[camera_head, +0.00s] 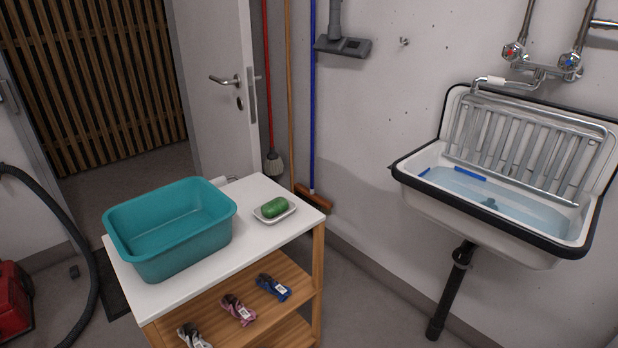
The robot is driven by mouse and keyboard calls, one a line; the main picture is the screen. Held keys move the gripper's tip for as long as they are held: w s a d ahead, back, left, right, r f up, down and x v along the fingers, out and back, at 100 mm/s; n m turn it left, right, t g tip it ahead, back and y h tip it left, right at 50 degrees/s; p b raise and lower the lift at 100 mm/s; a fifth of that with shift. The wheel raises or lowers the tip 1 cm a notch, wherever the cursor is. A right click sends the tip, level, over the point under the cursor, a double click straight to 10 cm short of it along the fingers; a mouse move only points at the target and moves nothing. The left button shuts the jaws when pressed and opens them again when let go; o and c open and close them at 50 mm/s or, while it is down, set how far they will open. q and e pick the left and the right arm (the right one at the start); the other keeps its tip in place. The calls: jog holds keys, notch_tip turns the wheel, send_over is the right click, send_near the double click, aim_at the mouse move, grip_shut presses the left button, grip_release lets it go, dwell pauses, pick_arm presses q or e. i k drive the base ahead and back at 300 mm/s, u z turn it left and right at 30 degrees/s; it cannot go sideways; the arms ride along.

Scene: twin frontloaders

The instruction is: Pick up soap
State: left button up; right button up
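A green bar of soap (274,208) lies in a small white soap dish (291,209). The dish stands on the white top of a small wooden cart (262,238), near its right back corner. Neither of my grippers shows in the head view, so nothing is seen holding or touching the soap.
A teal basin (190,256) stands left of the dish on the cart top. Several small wrapped items, including a blue one (273,287), lie on the shelf below. A wall sink (480,228) with water is at right. A red machine (14,300) with a black hose stands at left.

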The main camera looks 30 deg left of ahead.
aim_at(272, 209)
jog(key=i, duration=1.45)
jog(key=u, duration=2.15)
